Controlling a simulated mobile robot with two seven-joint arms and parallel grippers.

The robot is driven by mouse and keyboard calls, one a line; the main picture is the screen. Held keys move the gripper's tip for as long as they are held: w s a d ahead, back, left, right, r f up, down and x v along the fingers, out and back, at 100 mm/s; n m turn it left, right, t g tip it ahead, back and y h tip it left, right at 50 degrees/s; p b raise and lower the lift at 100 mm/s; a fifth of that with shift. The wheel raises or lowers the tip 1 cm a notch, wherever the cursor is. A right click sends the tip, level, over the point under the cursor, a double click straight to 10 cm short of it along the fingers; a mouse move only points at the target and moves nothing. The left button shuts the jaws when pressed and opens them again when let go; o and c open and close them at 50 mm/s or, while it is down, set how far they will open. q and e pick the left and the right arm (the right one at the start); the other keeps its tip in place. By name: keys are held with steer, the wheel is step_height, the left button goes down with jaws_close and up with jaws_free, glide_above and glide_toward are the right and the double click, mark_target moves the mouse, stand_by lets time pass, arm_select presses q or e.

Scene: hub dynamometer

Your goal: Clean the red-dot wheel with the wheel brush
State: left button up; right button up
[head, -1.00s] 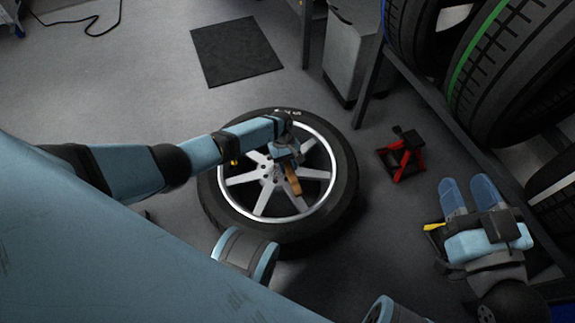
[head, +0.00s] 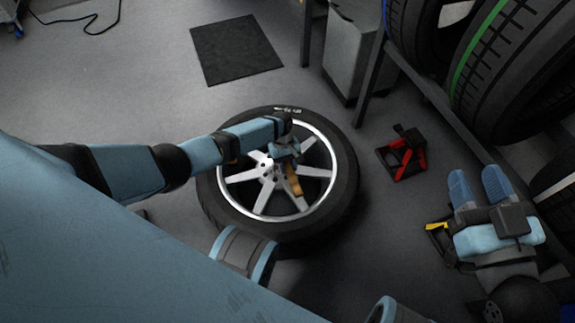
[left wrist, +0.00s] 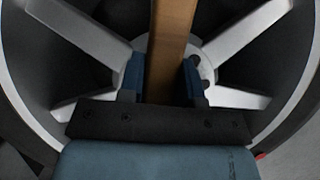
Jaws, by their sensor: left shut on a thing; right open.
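The wheel (head: 227,180) lies flat on the floor with its silver spokes facing up. It also fills the left wrist view (left wrist: 85,40). No red dot shows clearly in the head view; a small red spot shows at the rim's lower right in the left wrist view. My left gripper (head: 287,160) is over the wheel near its hub, shut on the brown wooden handle of the wheel brush (head: 293,180). The handle (left wrist: 172,50) runs between the fingers in the left wrist view. The brush's bristles are hidden. My right gripper (head: 478,188) is open and empty at the right.
A red and black jack stand (head: 403,155) stands right of the wheel. A rack with large tires (head: 520,70) is at the upper right. A grey cabinet (head: 350,55) and a dark mat (head: 237,50) are behind. A yellow-handled thing (head: 437,228) lies beside my right gripper.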

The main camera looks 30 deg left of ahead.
arm_select(q)
steer(key=shift+f, duration=0.65)
steer(key=shift+f, duration=0.5)
